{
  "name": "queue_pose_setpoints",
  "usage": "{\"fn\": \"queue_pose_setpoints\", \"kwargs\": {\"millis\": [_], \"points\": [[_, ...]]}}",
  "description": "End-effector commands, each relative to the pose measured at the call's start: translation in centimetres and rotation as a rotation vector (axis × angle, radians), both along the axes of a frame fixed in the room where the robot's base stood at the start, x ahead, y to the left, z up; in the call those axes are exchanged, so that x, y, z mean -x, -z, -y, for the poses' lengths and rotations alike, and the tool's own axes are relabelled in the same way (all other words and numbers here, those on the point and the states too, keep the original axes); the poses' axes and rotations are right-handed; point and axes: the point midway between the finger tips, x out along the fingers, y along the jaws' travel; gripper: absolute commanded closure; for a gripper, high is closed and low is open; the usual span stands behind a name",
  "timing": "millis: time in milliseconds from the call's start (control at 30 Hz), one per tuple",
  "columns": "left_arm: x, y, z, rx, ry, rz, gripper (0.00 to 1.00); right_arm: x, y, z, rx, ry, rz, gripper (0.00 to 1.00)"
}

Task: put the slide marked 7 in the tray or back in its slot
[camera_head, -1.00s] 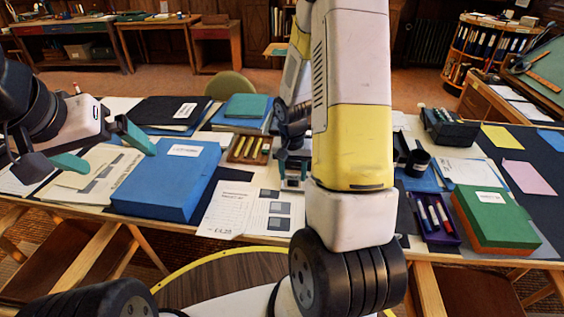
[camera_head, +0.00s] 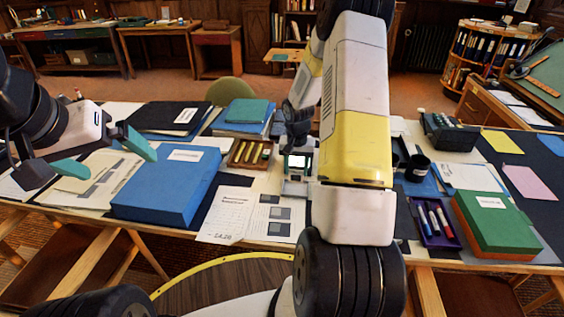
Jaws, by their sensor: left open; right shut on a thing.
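My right gripper (camera_head: 297,172) is over the middle of the table, partly hidden by its own arm. It is shut on a small pale, bright-faced piece (camera_head: 298,161) that looks like a slide; no number on it can be read. My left gripper (camera_head: 105,158) is open and empty, its teal fingers wide apart at the left, near the big blue box. A brown wooden tray (camera_head: 232,163) with several yellowish pieces lies just left of my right gripper. I cannot make out a slot for the slide or a mark 7.
The blue box (camera_head: 165,187) stands left of printed sheets (camera_head: 226,215). A purple tray (camera_head: 434,240) with markers and a green-topped box (camera_head: 493,222) lie at the right. A black cup (camera_head: 417,168) stands beside my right arm. A dark device (camera_head: 448,131) stands behind.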

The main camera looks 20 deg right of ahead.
Motion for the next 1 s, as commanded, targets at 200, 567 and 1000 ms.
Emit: {"fn": "queue_pose_setpoints", "kwargs": {"millis": [200, 567, 1000], "points": [[0.0, 0.0, 0.0, 0.000, 0.000, 0.000, 0.00, -0.2, 1.5, 0.2, -0.001, -0.001, -0.004, 0.95], [0.0, 0.0, 0.0, 0.000, 0.000, 0.000, 0.00, -0.3, 3.5, 0.2, 0.001, -0.001, 0.000, 0.95], [0.0, 0.0, 0.0, 0.000, 0.000, 0.000, 0.00, -0.3, 3.8, 0.2, 0.000, 0.000, 0.000, 0.31]]}}
